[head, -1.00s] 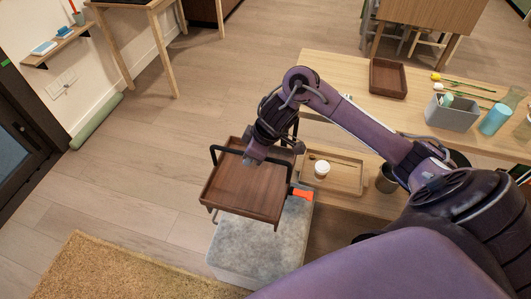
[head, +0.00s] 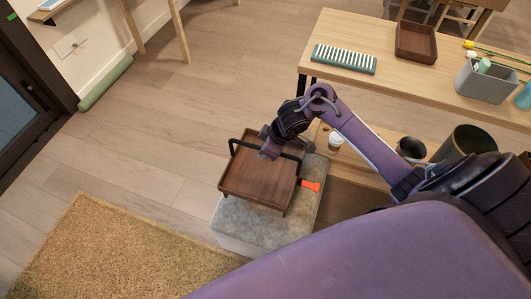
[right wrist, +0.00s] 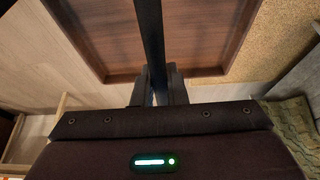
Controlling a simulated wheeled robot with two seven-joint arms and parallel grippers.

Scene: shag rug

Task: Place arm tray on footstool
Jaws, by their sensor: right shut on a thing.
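The arm tray is a brown wooden tray (head: 255,178) with black handle bars. My right gripper (head: 271,152) is shut on its black handle, with the tray level below. In the right wrist view, the handle runs between the two fingers (right wrist: 153,88), and the tray's floor and rim (right wrist: 195,71) show beyond. The footstool (head: 272,228) is a grey upholstered block. The tray is over its far left part and overhangs its left side. I cannot tell whether the tray touches the footstool. My left gripper is not in view.
An orange-ended object (head: 310,185) is at the tray's right edge, over the footstool. A wooden table (head: 400,72) with a striped cloth (head: 344,59), a dark tray (head: 416,42) and a grey bin (head: 487,82) stands behind right. A tan rug (head: 100,250) lies front left; floor left is clear.

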